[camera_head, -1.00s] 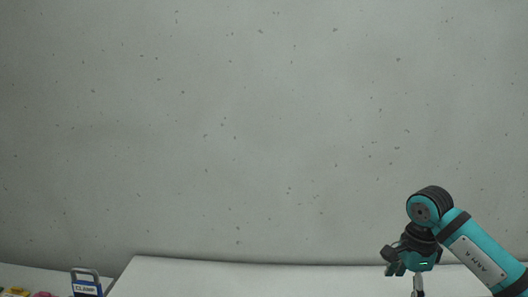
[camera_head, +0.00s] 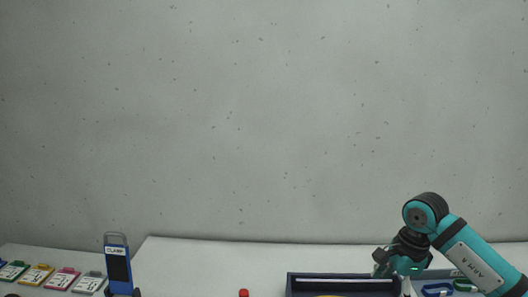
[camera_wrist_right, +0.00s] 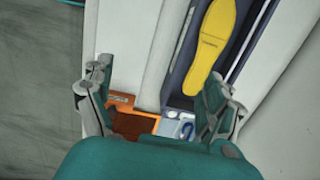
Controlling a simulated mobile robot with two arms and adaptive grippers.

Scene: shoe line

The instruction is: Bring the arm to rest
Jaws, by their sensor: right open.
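My right arm comes in from the right in the head view, bent at the elbow, with its right gripper (camera_head: 396,272) pointing down over the table. In the right wrist view the two fingers of this gripper (camera_wrist_right: 155,98) stand wide apart with nothing between them. The fingertips in the head view are small and partly merge with things behind. My left arm and gripper are not in view.
A dark blue tray (camera_head: 343,275) on the white table (camera_head: 200,262) lies near the gripper; the wrist view shows a yellow insole (camera_wrist_right: 212,40) in it. An orange-rimmed bin (camera_wrist_right: 120,99) is nearby. A blue clamp (camera_head: 118,268) stands left, beside several coloured cards (camera_head: 62,279).

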